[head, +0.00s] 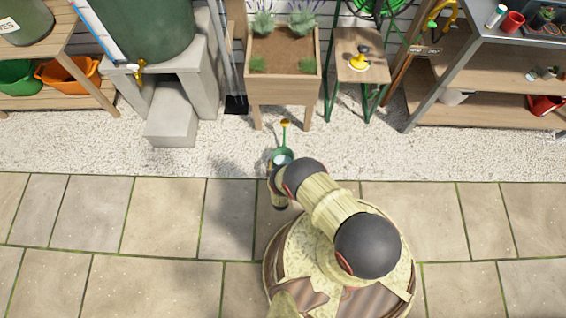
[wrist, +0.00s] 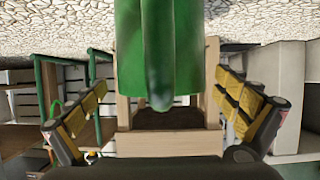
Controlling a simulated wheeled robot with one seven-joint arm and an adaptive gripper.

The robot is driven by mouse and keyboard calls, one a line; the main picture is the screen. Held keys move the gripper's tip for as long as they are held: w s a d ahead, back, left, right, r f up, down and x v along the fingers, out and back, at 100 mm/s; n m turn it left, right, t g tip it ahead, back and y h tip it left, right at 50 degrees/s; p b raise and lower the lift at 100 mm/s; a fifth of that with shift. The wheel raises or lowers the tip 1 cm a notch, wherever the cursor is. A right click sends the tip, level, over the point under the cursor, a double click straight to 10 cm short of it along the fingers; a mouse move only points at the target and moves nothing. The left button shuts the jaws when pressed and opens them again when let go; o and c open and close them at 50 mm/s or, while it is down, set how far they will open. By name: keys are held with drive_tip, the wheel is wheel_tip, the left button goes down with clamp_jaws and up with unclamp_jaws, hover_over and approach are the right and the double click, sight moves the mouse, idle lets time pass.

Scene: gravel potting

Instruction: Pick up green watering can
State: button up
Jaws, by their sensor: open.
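The green watering can (head: 284,156) stands upright on the gravel in the head view, just beyond the paving edge, with its thin spout and yellow rose pointing toward the planter. In the wrist view the can (wrist: 132,50) fills the upper middle, with its handle hanging down the centre. My gripper (wrist: 160,84) is open, one finger on each side of the can, with gaps on both sides. In the head view my arm hides part of the can and most of the gripper. I cannot tell how far the can reaches between the fingers.
A wooden planter (head: 283,90) stands behind the can. A small side table (head: 360,72) with a yellow item, and shelves (head: 480,90), are to the right. Concrete blocks (head: 170,125) under a green barrel (head: 140,28) are to the left. The paving (head: 160,215) is clear.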

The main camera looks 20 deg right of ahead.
drive_tip(key=x, duration=0.2)
drive_tip(key=b+x, duration=0.1)
drive_tip(key=shift+w+r, duration=0.1)
drive_tip(key=shift+w, duration=0.35)
drive_tip(key=shift+c, duration=1.3)
drive_tip(key=c, duration=1.5)
drive_tip(key=shift+w+r, duration=0.1)
drive_tip(key=shift+w, duration=0.05)
drive_tip(key=shift+c, duration=0.4)
drive_tip(key=shift+r, duration=0.1)
